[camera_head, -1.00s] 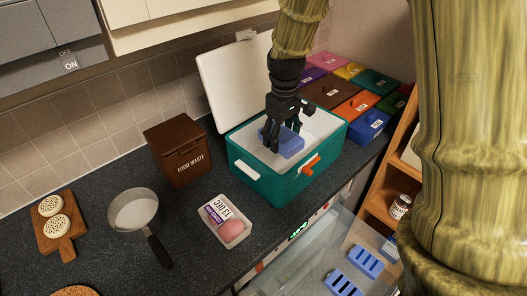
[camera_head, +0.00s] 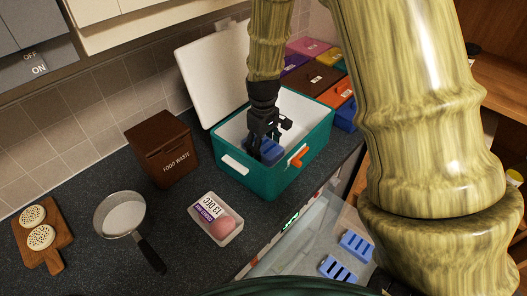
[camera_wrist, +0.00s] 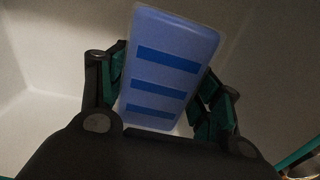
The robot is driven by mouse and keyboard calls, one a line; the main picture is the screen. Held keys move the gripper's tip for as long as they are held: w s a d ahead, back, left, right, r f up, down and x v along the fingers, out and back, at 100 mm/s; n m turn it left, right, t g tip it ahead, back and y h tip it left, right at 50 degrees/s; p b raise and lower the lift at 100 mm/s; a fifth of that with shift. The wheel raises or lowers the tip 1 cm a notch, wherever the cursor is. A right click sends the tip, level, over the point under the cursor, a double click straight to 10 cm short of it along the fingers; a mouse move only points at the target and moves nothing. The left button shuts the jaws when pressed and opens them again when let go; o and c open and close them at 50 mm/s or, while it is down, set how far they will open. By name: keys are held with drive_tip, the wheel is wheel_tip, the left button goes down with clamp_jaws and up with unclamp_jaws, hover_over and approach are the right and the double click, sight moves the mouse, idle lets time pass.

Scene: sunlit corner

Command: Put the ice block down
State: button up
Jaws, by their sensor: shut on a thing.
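The ice block (camera_head: 269,152) is blue with darker stripes. In the head view it is inside the open teal cooler box (camera_head: 262,180), low between the white inner walls. My gripper (camera_head: 258,150) reaches down into the cooler and is shut on the block. In the wrist view the block (camera_wrist: 165,70) sits between the two fingers (camera_wrist: 163,100), with the pale cooler wall around it. I cannot tell whether the block touches the cooler floor. The white cooler lid (camera_head: 210,75) stands open at the back.
A brown food waste bin (camera_head: 162,150) stands left of the cooler. A packaged tray (camera_head: 216,219), a pan (camera_head: 122,214) and a board (camera_head: 43,238) lie on the dark counter. Coloured boxes (camera_head: 325,78) are behind right. Similar blue blocks (camera_head: 357,246) lie in the open drawer below.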

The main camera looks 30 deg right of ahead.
sight(263, 144)
drive_tip(key=shift+f+p, duration=0.35)
drive_tip(key=shift+f, duration=1.3)
drive_tip(key=shift+f, duration=0.3)
drive_tip(key=o, duration=1.2)
drive_tip(key=shift+r+b, duration=1.65)
drive_tip(key=shift+r, duration=4.65)
drive_tip(key=shift+r, duration=0.1)
